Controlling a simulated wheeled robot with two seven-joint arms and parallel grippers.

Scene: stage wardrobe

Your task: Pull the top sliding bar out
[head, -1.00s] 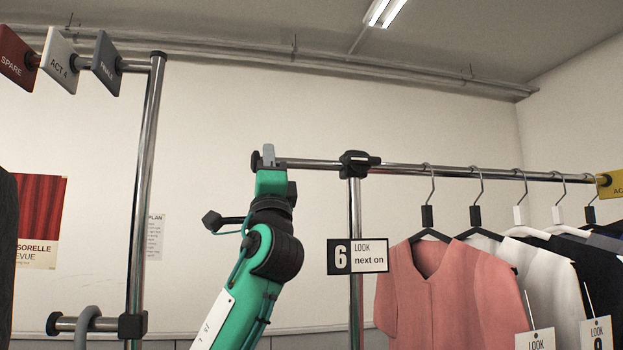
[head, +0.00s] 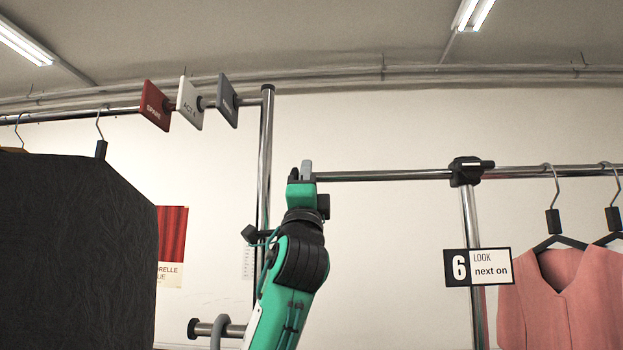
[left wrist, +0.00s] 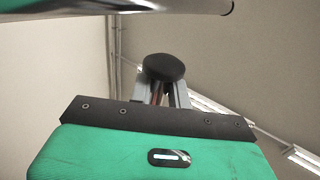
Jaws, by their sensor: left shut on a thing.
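The top sliding bar (head: 390,175) is a thin chrome tube running left out of a black clamp (head: 466,171) on an upright post. My left gripper (head: 307,170) is shut on the bar's free left end. In the left wrist view, the bar's round black end cap (left wrist: 164,67) shows between and beyond the grey fingers (left wrist: 162,95). A long stretch of bar lies bare between gripper and clamp. My right gripper is in neither view.
Another chrome post (head: 265,165) stands just left of my gripper, with red, white and grey tags (head: 190,103) on its rail. A dark garment (head: 75,235) hangs at left. A pink garment (head: 565,295) and a "6" sign (head: 478,267) are at right.

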